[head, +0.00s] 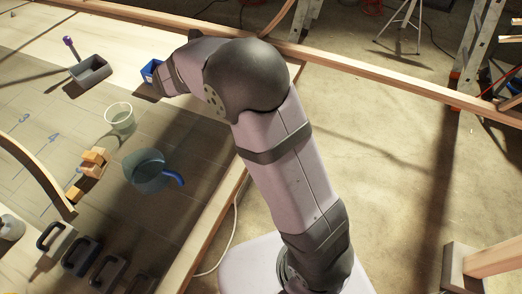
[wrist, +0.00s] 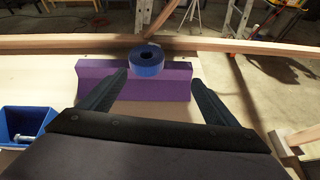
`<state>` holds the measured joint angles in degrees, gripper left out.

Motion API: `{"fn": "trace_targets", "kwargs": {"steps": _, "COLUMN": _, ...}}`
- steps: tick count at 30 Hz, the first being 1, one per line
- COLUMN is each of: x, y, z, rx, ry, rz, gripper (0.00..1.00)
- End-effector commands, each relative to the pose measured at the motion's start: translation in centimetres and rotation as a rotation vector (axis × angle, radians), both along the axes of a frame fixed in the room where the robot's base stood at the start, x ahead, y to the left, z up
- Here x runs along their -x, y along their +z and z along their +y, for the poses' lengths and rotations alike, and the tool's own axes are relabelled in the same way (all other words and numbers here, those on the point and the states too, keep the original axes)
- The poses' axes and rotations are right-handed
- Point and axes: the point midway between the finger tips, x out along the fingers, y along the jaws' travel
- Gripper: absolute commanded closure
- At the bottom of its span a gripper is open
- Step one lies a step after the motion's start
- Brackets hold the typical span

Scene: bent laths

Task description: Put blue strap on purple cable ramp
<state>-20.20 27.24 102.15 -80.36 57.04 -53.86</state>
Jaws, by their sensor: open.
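The blue strap (wrist: 147,70) is a rolled ring with a dark hole, seen in the wrist view. It lies hole-up at the top of the purple cable ramp (wrist: 92,82), near the middle of its length, and appears to rest on it. My gripper (wrist: 159,71) is open, its two dark fingers apart on either side in front of the ramp. The strap shows between and beyond the fingertips, with no finger clearly touching it. In the head view my arm hides the ramp, the strap and the fingers.
A blue bin (wrist: 28,124) holding a metal bolt stands left of my gripper. The head view shows a grey tray (head: 90,70), a pale bucket (head: 120,117), a teal jug (head: 150,172), wooden blocks (head: 94,162) and several dark-handled tools. A timber rail (wrist: 245,45) runs behind the ramp.

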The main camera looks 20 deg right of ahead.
Motion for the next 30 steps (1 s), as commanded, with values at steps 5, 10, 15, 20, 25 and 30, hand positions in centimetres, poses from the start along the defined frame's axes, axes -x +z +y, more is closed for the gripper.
{"fn": "trace_targets", "kwargs": {"steps": 5, "x": 6.8, "y": -3.4, "z": -3.4, "rx": -0.29, "ry": -0.284, "rz": -0.028, "gripper": 0.17}}
{"fn": "trace_targets", "kwargs": {"steps": 10, "x": 16.3, "y": -7.4, "z": -4.7, "rx": -0.65, "ry": -0.726, "rz": -0.113, "gripper": 0.17}}
{"fn": "trace_targets", "kwargs": {"steps": 15, "x": 24.8, "y": -10.4, "z": -2.9, "rx": -0.954, "ry": -1.221, "rz": -0.248, "gripper": 0.17}}
{"fn": "trace_targets", "kwargs": {"steps": 20, "x": 29.8, "y": -11.8, "z": -0.4, "rx": -1.132, "ry": -1.618, "rz": -0.374, "gripper": 0.17}}
{"fn": "trace_targets", "kwargs": {"steps": 25, "x": 32.2, "y": -12.4, "z": 1.4, "rx": -1.219, "ry": -1.869, "rz": -0.462, "gripper": 0.17}}
{"fn": "trace_targets", "kwargs": {"steps": 30, "x": 32.7, "y": -12.6, "z": 2.0, "rx": -1.242, "ry": -1.949, "rz": -0.491, "gripper": 0.17}}
